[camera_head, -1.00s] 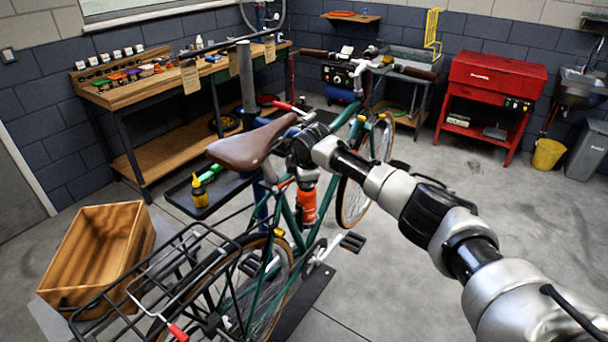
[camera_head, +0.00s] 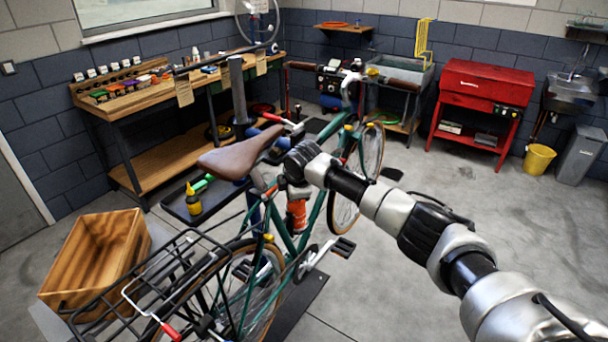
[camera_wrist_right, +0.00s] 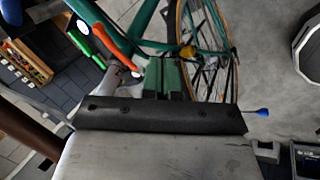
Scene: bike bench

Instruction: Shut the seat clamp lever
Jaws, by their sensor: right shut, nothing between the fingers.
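The green bike (camera_head: 290,238) stands with its brown saddle (camera_head: 240,158) left of my right gripper (camera_head: 292,178). The gripper is beside the seat post, above the orange bottle (camera_head: 297,213); its fingertips are mostly hidden by the wrist. A small red part shows at the seat post (camera_head: 270,191); I cannot tell whether it is the seat clamp lever. In the right wrist view, my shut, empty fingers (camera_wrist_right: 165,78) are beside silver metal (camera_wrist_right: 111,78) and a long orange-red part (camera_wrist_right: 117,45). I cannot tell whether that part is the lever. My left gripper is out of view.
The rear rack (camera_head: 165,278) and a wooden crate (camera_head: 100,250) are at the left front. A tray (camera_head: 215,197) holds a yellow bottle (camera_head: 193,199). A repair stand post (camera_head: 238,88) rises behind the saddle.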

